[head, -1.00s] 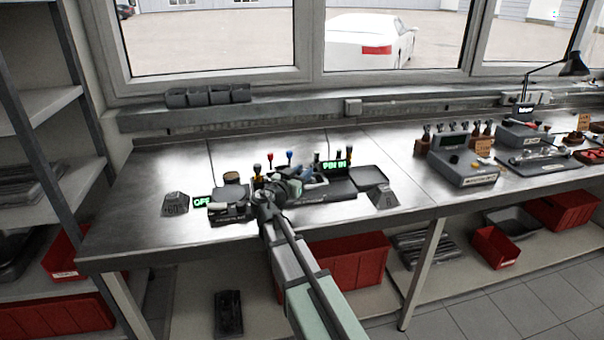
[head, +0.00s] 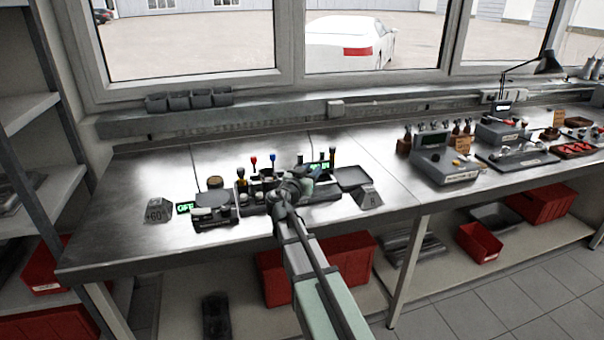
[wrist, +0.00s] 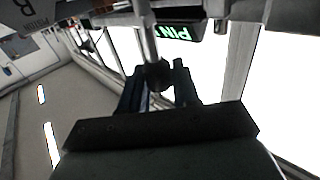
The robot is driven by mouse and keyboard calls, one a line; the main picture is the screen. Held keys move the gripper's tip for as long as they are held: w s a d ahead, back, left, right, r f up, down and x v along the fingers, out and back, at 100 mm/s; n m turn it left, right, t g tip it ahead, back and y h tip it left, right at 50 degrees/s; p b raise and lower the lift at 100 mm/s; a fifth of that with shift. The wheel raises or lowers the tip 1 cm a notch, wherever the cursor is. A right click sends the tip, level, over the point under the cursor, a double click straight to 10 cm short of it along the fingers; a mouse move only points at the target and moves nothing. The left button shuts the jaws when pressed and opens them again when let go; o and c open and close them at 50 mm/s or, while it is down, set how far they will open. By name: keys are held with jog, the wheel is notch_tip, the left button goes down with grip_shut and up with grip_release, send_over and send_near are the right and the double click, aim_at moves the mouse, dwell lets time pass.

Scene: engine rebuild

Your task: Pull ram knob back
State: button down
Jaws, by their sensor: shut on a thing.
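The ram knob (wrist: 158,75) is a dark round knob on the end of a grey metal rod (wrist: 147,38) in the wrist view. It sits between the two dark fingers of my gripper (wrist: 157,84), which is shut on it. In the head view my gripper (head: 297,184) is over the right half of the dark fixture on the bench, and my arm hides the knob. A green lit "PIN" sign (wrist: 176,32) shows just beyond the rod in the wrist view.
An "OFF" sign (head: 185,208) and a grey "+60°" block (head: 158,210) stand left of the fixture. Red and blue levers (head: 273,160) rise behind it. A grey "R" block (head: 367,196) and a dark tray (head: 352,177) are at right. The bench (head: 120,225) is clear at far left.

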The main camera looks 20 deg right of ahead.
jog(key=shift+d, duration=0.25)
jog(key=c, duration=0.9)
grip_release()
jog(key=shift+c, duration=0.2)
jog(key=v, duration=1.4)
jog(key=shift+w+r, duration=0.1)
